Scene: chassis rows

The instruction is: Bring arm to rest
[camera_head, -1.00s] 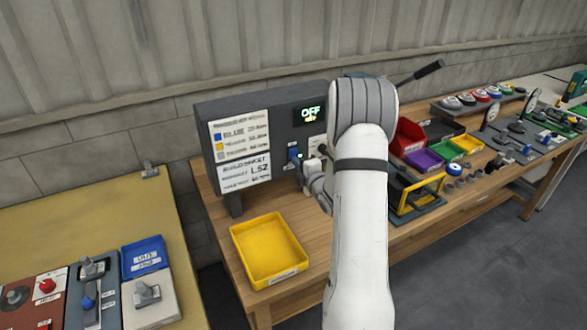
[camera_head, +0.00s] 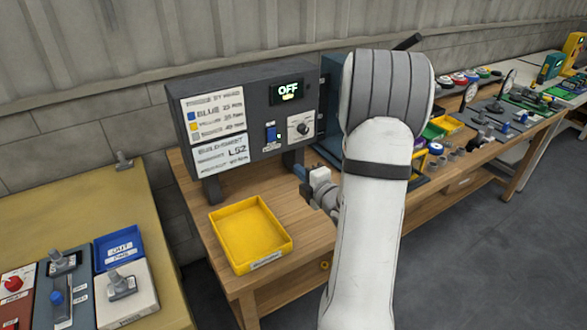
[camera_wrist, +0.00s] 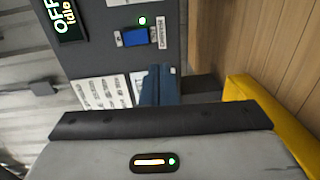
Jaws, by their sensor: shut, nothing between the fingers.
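My white arm rises through the middle of the head view, with its elbow high in front of the bench. My gripper (camera_head: 301,173) is small there, partly behind the arm, in front of and below the dark control panel (camera_head: 228,128). In the wrist view my gripper (camera_wrist: 158,72) shows its blue-grey fingers closed together, with nothing between them. The fingers point toward the panel's blue switch (camera_wrist: 136,37), and I see no clear contact. The panel's display (camera_head: 288,92) reads OFF.
A yellow tray (camera_head: 285,240) stands on the wooden bench below the panel. A second table (camera_head: 90,200) on the left carries switches and a blue tray (camera_head: 119,249). Bins, tools and parts crowd the bench to the right. Grey floor (camera_head: 490,270) is open at the right front.

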